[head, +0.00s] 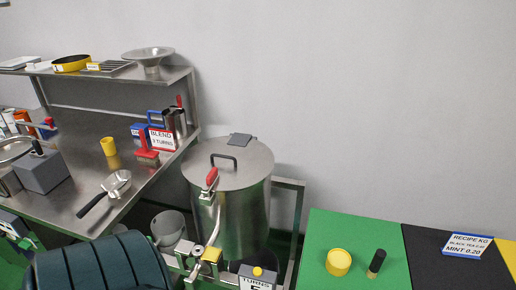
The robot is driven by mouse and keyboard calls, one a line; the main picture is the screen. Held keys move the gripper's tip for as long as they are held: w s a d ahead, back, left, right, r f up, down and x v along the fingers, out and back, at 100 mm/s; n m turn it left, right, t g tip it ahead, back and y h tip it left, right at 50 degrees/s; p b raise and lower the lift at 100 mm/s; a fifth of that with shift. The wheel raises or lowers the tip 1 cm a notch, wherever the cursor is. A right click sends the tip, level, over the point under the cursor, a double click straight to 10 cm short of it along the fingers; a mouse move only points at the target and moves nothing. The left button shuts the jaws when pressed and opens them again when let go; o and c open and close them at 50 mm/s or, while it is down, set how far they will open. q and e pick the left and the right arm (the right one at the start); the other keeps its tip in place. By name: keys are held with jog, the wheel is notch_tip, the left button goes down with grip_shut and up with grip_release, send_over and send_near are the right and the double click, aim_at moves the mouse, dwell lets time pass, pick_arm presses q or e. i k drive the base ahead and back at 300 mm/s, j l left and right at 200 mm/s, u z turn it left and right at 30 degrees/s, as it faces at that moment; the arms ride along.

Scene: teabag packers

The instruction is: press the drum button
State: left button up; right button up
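A steel drum (232,200) with a flat lid stands in the middle of the head view. The lid has a dark handle and a grey square piece on top. A pipe with a red-handled lever (212,177) runs down its front. Below it, near the bottom edge, a small round yellow button (258,271) sits above a sign (256,284) reading "TURNS"; the sign is cut off by the frame. A yellow block (211,256) is at the lower end of the pipe. Neither of my grippers is in view.
A steel bench (85,205) with a shelf at left holds a scoop (117,184), a yellow cup and a "BLEND" sign (162,139). A dark ribbed rounded body (100,268) fills the lower left. A green surface (325,230) at right carries a yellow round container (338,262).

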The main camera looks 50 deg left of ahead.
aim_at(257, 272)
jog(key=i+j+u, duration=0.1)
jog(key=i, duration=0.4)
jog(key=u, duration=1.8)
